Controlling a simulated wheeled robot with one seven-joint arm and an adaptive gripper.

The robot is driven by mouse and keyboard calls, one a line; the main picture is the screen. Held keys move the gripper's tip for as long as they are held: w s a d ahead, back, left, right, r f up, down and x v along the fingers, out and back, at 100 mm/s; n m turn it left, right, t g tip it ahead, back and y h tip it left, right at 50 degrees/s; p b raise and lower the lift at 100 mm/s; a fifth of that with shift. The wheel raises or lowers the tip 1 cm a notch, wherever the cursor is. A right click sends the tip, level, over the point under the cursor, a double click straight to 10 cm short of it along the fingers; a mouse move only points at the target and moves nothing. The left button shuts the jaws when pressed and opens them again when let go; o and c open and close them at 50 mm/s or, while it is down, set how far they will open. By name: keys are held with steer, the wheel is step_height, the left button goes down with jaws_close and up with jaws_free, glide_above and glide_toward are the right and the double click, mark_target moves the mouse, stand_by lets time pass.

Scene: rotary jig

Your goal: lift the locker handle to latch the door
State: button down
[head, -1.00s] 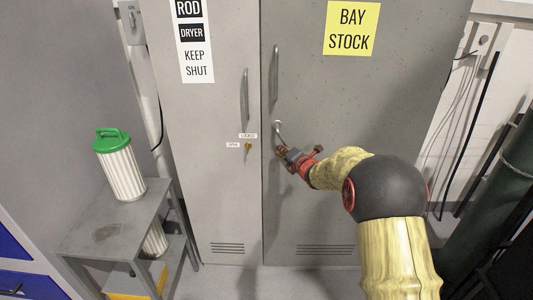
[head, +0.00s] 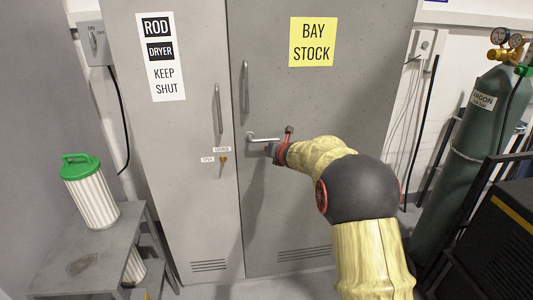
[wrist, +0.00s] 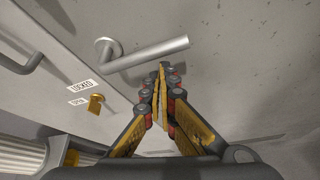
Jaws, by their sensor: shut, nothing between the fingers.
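The locker handle (head: 264,138) is a silver lever on the right grey door (head: 340,110), which carries the yellow BAY STOCK sign. It points right from its round mount and lies about level. In the wrist view the lever (wrist: 150,53) crosses above my fingertips. My gripper (head: 273,151) is shut and empty, just under the lever's free end. In the wrist view its fingers (wrist: 161,82) meet close below the bar; I cannot tell if they touch it. The right door looks flush with the left door.
The left door, marked ROD DRYER KEEP SHUT (head: 161,55), has a brass key (head: 223,160) beside small LOCKED and OPEN labels. A green-lidded canister (head: 90,192) stands on a grey side table (head: 85,262) at left. A green argon cylinder (head: 470,140) stands at right.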

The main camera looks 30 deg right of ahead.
steer(key=shift+d+r, duration=0.2)
steer(key=shift+r, duration=0.2)
steer(key=shift+r, duration=0.15)
stand_by(0.4)
step_height(320, 180, down, 5)
steer(key=b, duration=0.4)
steer(key=a+r+p+v, duration=0.1)
steer(key=p+v, duration=0.1)
steer(key=v, duration=0.7)
steer(key=shift+a+r, duration=0.2)
steer(key=shift+r, duration=0.05)
steer(key=shift+w, duration=0.1)
